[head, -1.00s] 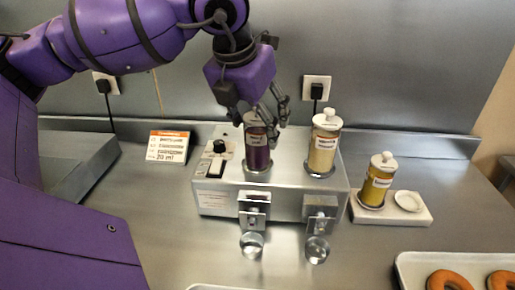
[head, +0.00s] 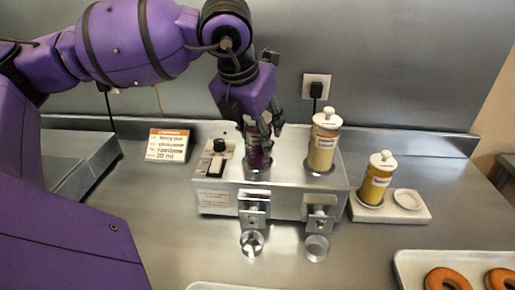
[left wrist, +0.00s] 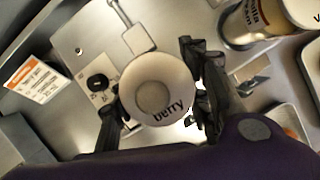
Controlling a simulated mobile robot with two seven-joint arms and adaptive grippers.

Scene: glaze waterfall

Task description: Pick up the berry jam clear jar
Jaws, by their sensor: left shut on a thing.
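The berry jam clear jar (head: 257,158) holds dark purple filling and stands upright in the left seat of the steel dispenser (head: 225,197). Its white lid, marked "berry", faces up in the left wrist view (left wrist: 158,92). My left gripper (head: 258,143) comes down from above and is shut on the jar, with its fingers on both sides of it, as the left wrist view (left wrist: 155,112) also shows. The fingers hide much of the jar's upper part in the head view. My right gripper is not in view.
A cream vanilla jar (head: 322,145) stands close by in the right seat. A yellow jar (head: 373,184) and a small white dish (head: 408,199) are on a white block at right. An order card (head: 167,145) stands at left. A donut tray (head: 403,268) is at front right.

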